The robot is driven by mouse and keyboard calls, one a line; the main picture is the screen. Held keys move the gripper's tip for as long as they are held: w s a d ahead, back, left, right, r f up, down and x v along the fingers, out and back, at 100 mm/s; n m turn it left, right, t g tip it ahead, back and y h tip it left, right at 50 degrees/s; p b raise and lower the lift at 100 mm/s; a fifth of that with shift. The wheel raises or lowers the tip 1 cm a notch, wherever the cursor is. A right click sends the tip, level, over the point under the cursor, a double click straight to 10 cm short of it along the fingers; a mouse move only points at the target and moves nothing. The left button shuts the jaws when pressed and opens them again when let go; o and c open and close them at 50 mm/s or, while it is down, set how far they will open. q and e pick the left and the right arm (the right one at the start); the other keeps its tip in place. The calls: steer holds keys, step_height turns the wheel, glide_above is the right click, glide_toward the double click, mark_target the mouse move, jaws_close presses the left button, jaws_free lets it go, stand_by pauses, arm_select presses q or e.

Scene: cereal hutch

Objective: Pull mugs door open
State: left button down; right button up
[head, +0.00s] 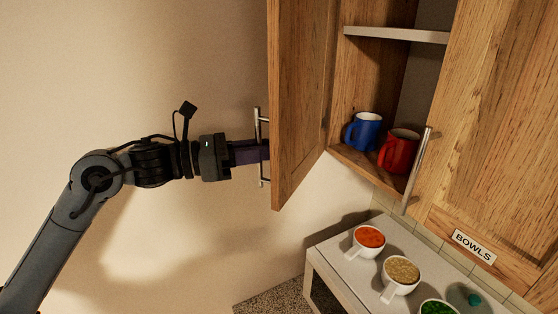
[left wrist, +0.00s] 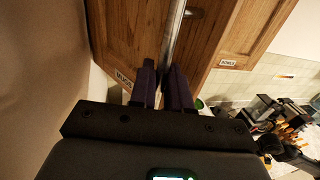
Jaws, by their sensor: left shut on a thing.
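The mugs door (head: 297,100) is a wooden cabinet door that stands swung open, seen almost edge-on in the head view. It also shows in the left wrist view (left wrist: 130,35) with a MUGS label. Its metal bar handle (head: 257,120) is on the door's outer face. My left gripper (head: 262,151) is at the handle; in the left wrist view its two purple fingers (left wrist: 163,85) are shut on the bar (left wrist: 173,45). A blue mug (head: 363,131) and a red mug (head: 399,151) stand on the cabinet's lower shelf. My right gripper is not in view.
The closed bowls door (head: 500,130), with its own handle (head: 416,170) and BOWLS label (head: 474,247), is to the right. Below, a white shelf unit (head: 337,255) holds white cups with red (head: 369,237), tan (head: 402,270) and green (head: 437,308) contents. Left of the door is bare wall.

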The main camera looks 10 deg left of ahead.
arm_select(q)
steer(key=shift+w+a+f, duration=0.1)
steer(key=shift+w+a, duration=0.35)
steer(key=shift+a, duration=0.25)
steer(key=shift+w+a, duration=0.4)
steer(key=shift+a, duration=0.3)
steer(key=c, duration=1.5)
jaws_free()
steer(key=shift+o, duration=1)
steer(key=shift+w+d, duration=0.1)
steer(key=shift+d, duration=0.1)
steer(key=shift+a, duration=0.1)
steer(key=b+v, duration=0.2)
steer(key=v, duration=0.5)
steer(key=shift+b, duration=0.3)
